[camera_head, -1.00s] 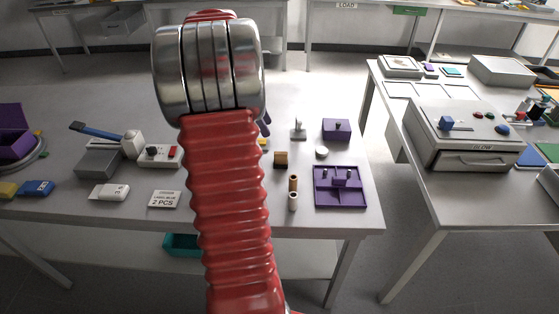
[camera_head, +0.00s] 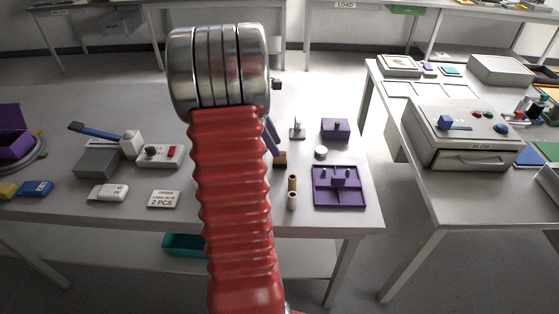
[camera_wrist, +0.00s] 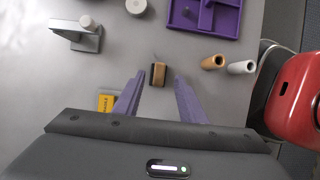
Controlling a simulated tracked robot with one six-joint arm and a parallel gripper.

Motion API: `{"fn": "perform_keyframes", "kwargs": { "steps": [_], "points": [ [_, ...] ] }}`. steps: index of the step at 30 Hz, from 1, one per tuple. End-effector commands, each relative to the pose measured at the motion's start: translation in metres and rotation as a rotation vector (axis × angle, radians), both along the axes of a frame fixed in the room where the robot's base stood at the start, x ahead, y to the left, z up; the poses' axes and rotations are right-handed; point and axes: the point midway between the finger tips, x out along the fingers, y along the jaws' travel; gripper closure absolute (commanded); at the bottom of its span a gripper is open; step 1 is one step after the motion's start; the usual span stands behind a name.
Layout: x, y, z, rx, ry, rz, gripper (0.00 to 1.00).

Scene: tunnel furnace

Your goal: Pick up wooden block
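The wooden block (camera_wrist: 158,74) is a small block with a tan top and dark sides, standing on the grey table. In the wrist view it lies between the tips of my gripper's (camera_wrist: 158,79) two purple fingers, with a gap on each side. My gripper is open and empty. In the head view, a purple finger of my gripper (camera_head: 275,148) hangs over the block (camera_head: 281,160) and hides part of it. My red arm hides the rest of the gripper there. I cannot tell the fingertips' exact height above the table.
A metal stand (camera_head: 297,129), a white round piece (camera_head: 320,152) and a purple box (camera_head: 335,129) are behind. A yellow item (camera_wrist: 108,101) lies by the left finger.

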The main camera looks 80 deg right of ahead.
Motion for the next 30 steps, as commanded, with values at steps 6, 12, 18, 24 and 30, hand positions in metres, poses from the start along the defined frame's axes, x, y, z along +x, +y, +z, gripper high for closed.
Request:
{"fn": "perform_keyframes", "kwargs": {
  "steps": [6, 12, 18, 24, 30],
  "points": [
    [0.0, 0.0, 0.0, -0.001, 0.0, 0.0, 0.62],
    [-0.002, -0.001, -0.006, 0.0, 0.0, 0.0, 0.62],
    [-0.011, -0.003, -0.03, 0.003, 0.002, -0.002, 0.62],
    [-0.017, -0.005, -0.048, 0.001, 0.0, 0.001, 0.62],
    [-0.018, -0.005, -0.049, -0.001, 0.0, 0.001, 0.62]
  ]
}}
